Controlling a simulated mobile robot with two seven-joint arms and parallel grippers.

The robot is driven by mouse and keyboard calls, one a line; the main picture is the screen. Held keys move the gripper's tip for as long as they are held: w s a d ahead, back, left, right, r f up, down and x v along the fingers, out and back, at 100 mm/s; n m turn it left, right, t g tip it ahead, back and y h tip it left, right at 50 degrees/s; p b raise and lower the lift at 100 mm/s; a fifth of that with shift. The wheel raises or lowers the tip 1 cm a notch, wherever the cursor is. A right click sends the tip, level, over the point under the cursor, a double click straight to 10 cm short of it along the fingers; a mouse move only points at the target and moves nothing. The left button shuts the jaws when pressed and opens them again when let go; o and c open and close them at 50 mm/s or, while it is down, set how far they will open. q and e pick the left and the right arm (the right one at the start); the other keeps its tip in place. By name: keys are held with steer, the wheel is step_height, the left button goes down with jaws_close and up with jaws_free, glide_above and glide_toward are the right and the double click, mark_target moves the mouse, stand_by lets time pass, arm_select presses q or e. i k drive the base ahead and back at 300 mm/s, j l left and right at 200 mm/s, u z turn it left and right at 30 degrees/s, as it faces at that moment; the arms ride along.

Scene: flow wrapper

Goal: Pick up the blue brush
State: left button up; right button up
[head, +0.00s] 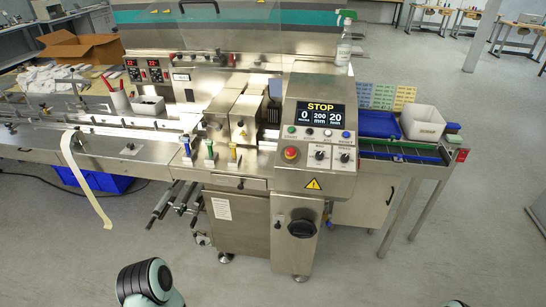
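A small upright blue-handled item (187,146), which looks like the blue brush, is at the front edge of the steel wrapping machine (240,178), left of the control panel. Neither of my grippers is in view. A rounded dark link of my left arm shows at the bottom left, well in front of the machine, and a sliver of my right arm at the bottom right.
The control panel (318,130) with a red stop button juts out right of the coloured items. A spray bottle (343,40) stands on top. A white bin (422,122) and blue tray (378,124) are at the right. A film strip (84,185) hangs at left. Front floor is clear.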

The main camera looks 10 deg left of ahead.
mark_target(450, 127)
steer(key=i+l+z, duration=0.75)
steer(key=z, duration=0.15)
steer(key=i+l+z, duration=0.25)
steer(key=i+z, duration=0.15)
steer(key=i+l+z, duration=0.2)
steer(key=i+z, duration=0.25)
steer(key=i, duration=0.25)
steer(key=i+z, duration=0.45)
steer(key=i, duration=0.25)
steer(key=i+u, duration=0.35)
steer(key=i+l+u, duration=0.2)
steer(key=i+u, duration=0.2)
steer(key=i+l+u, duration=0.35)
steer(key=i+u, duration=0.15)
steer(key=u, duration=0.35)
steer(key=i+l+u, duration=0.15)
steer(key=u, duration=0.3)
steer(key=i+l+u, duration=0.1)
steer(key=u, duration=0.4)
steer(key=i+l+u, duration=0.1)
steer(key=l+u, duration=0.2)
steer(key=u, duration=0.2)
steer(key=l+u, duration=0.25)
steer(key=u, duration=0.2)
steer(key=l+u, duration=0.25)
steer(key=u, duration=0.25)
steer(key=i, duration=0.05)
